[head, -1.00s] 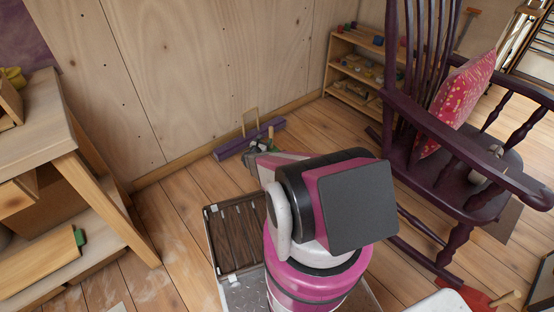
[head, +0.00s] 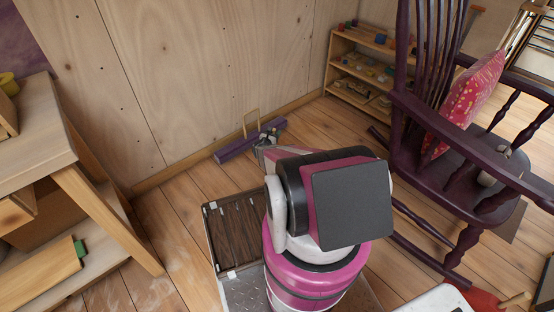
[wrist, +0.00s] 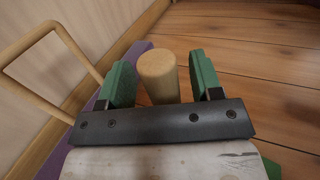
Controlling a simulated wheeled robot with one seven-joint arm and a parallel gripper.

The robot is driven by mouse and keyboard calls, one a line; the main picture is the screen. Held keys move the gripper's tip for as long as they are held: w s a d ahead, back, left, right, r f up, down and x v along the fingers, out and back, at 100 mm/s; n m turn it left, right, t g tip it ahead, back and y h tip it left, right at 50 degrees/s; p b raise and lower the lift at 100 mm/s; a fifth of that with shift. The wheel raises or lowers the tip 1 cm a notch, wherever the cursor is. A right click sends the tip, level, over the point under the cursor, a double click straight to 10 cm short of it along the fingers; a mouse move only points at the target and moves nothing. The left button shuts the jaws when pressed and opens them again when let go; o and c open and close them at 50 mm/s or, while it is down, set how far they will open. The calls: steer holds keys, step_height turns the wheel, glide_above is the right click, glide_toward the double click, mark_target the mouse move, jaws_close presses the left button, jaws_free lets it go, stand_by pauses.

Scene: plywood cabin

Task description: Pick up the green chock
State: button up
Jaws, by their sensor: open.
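In the wrist view, my gripper (wrist: 161,76) is open, with green pads on its two fingers. An upright round wooden peg (wrist: 158,66) stands between them, with visible gaps on both sides. A small green patch (wrist: 273,168) shows at the lower right, under the gripper body; it may be part of the green chock, whose body is otherwise hidden. In the head view, my gripper (head: 268,137) is low near the wall, and my arm hides most of what is under it.
A purple beam (head: 236,148) lies on the floor along the wall, with a thin wooden frame (head: 251,122) standing by it. A small shelf (head: 355,70) and a purple rocking chair (head: 465,165) are to the right. A wooden bench (head: 95,205) is at the left.

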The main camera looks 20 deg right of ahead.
steer(key=shift+w+d, duration=0.3)
steer(key=shift+d, duration=0.1)
jaws_close()
steer(key=shift+r, duration=0.15)
